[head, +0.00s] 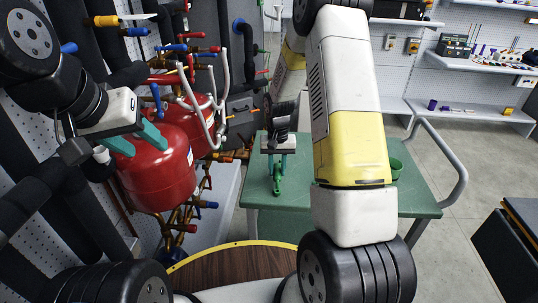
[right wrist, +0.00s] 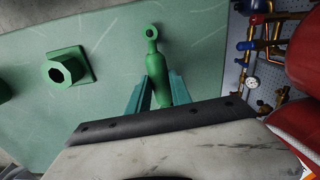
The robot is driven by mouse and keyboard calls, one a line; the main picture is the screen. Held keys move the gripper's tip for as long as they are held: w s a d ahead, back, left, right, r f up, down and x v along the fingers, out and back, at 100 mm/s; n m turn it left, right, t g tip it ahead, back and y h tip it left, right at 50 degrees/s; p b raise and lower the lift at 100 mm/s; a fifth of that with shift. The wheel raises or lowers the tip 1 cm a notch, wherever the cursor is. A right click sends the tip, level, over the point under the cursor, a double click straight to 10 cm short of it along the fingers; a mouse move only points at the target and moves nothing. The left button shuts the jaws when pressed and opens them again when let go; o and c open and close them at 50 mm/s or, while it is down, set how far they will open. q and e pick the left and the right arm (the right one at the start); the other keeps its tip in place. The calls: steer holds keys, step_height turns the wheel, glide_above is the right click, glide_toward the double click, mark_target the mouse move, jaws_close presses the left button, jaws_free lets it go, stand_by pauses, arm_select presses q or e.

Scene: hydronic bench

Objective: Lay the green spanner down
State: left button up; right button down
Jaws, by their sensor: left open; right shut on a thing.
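The green spanner (head: 278,182) is held in my right gripper (head: 277,162), over the green top of the cart (head: 420,190). In the right wrist view the spanner (right wrist: 156,68) sits between the two teal fingers, its ringed end pointing away from the gripper. I cannot tell whether it touches the cart top. My left gripper (head: 138,146) is open and empty in front of the red vessel (head: 165,170) on the left.
A green hexagonal holder (right wrist: 68,70) stands on the cart top left of the spanner in the right wrist view. A green cup (head: 396,168) stands further right, partly behind my right arm. Pipes and valves crowd the left.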

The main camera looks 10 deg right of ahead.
steer(key=shift+f, duration=0.25)
steer(key=c, duration=0.8)
jaws_free()
steer(key=shift+o, duration=0.2)
steer(key=shift+r, duration=0.35)
steer(key=shift+r, duration=1.1)
steer(key=shift+r, duration=0.1)
steer(key=shift+r, duration=2.95)
